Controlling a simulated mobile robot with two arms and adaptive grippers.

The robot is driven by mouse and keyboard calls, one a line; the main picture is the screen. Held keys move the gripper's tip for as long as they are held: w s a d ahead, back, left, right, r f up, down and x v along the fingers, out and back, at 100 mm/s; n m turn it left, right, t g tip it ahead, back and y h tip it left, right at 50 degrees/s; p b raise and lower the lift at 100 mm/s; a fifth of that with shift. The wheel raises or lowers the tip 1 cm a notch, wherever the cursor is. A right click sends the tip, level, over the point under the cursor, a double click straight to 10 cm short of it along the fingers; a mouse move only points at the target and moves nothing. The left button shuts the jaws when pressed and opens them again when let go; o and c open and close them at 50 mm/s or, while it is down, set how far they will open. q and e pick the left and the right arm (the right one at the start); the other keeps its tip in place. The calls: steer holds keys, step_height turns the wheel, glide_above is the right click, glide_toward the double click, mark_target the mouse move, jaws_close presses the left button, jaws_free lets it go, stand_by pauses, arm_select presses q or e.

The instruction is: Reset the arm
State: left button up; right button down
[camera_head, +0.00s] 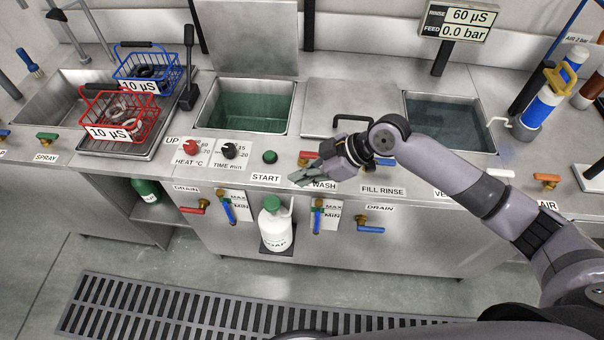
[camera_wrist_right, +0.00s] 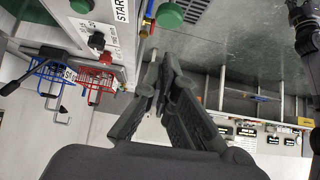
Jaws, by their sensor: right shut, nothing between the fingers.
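My right arm (camera_head: 450,170) reaches in from the right over the front of the steel wash bench. My right gripper (camera_head: 302,178) is shut and empty. In the head view it is in front of the bench's front panel, near the WASH and START labels, and partly covers the WASH label. In the right wrist view the shut fingers (camera_wrist_right: 150,85) point up the picture, beside the START label and a green knob. My left gripper is not in view.
A red basket (camera_head: 118,112) and a blue basket (camera_head: 150,68) holding rings stand at the left. A green-filled tank (camera_head: 246,125), a lid with a black handle (camera_head: 352,121) and a water tank (camera_head: 445,112) follow. A white bottle (camera_head: 275,228) stands low in front. A floor grate (camera_head: 200,308) lies before the bench.

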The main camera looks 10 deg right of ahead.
steer(key=shift+s, duration=0.1)
stand_by(0.4)
steer(key=s+a+f+m+h, duration=0.1)
steer(key=s+a+f+m, duration=0.25)
steer(key=s, duration=0.55)
steer(key=s+d+f+m+t+h, duration=0.1)
steer(key=s+d+f+m+h, duration=0.1)
steer(key=s+d+m+h, duration=0.45)
steer(key=s+d+f+m+h, duration=0.1)
steer(key=s+d+f+m, duration=0.15)
steer(key=s+d, duration=0.65)
step_height(320, 180, down, 26)
steer(key=d+g, duration=0.1)
steer(key=s+d+f+g, duration=0.1)
steer(key=s+d+f, duration=0.2)
steer(key=s+f, duration=1.2)
steer(key=shift+s+d+f, duration=0.2)
steer(key=shift+s, duration=0.2)
